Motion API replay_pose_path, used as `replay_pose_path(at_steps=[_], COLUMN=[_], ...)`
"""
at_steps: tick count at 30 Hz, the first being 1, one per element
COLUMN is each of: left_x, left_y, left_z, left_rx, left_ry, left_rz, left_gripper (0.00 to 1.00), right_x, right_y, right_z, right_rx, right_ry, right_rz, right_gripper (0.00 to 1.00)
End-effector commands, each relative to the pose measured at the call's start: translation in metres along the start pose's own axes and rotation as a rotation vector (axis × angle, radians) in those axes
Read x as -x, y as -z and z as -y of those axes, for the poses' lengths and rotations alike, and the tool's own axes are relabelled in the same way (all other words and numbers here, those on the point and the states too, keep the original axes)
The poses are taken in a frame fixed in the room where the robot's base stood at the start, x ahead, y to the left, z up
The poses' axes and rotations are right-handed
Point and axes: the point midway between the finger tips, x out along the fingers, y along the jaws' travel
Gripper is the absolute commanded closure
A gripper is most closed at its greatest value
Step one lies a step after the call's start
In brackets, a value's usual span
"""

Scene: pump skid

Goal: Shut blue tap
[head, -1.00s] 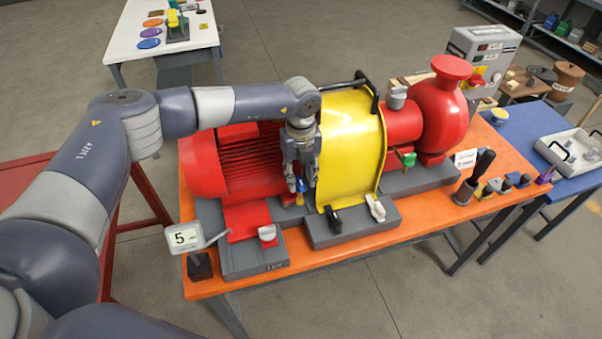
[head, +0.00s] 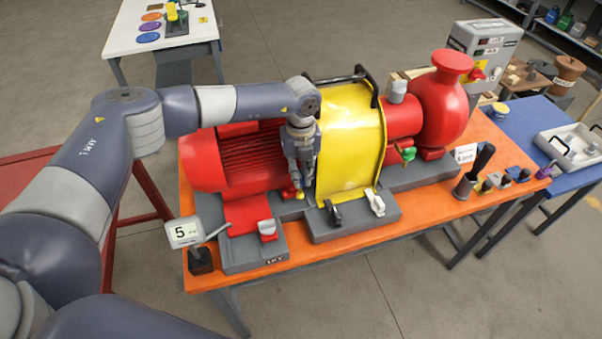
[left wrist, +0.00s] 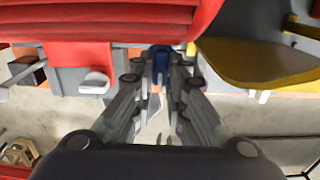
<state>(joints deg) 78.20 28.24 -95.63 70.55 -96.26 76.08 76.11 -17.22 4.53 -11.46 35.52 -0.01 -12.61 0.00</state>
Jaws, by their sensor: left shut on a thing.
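The blue tap (left wrist: 160,58) shows in the left wrist view between the fingertips, below the red motor. My left gripper (head: 303,183) points down between the red motor (head: 240,165) and the yellow guard (head: 350,150). It is shut on the blue tap; it also shows in the left wrist view (left wrist: 160,80). In the head view the fingers mostly hide the tap, so I cannot tell its handle's angle. My right gripper is in neither view.
The pump skid stands on an orange table (head: 330,258). A green-handled tap (head: 408,154) sits by the red pump (head: 440,105). A display reading 5 (head: 185,232) stands front left. The guard's black (head: 333,212) and white (head: 375,202) clamps are close by.

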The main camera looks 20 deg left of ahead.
Motion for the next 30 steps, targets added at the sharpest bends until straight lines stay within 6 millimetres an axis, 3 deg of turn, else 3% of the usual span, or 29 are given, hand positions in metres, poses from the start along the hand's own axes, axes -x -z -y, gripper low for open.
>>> replay_pose_path(at_steps=[8,30], left_x=[-0.004,-0.004], left_y=[-0.001,-0.004], left_z=[-0.001,-0.006], left_rx=[-0.149,-0.842], left_ry=[0.002,0.002], left_rz=[0.001,0.003], left_gripper=[1.00,1.00], right_x=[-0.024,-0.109], right_y=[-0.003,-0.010], right_z=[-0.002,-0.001], right_rx=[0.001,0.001], right_ry=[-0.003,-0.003], right_rz=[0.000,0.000], right_gripper=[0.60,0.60])
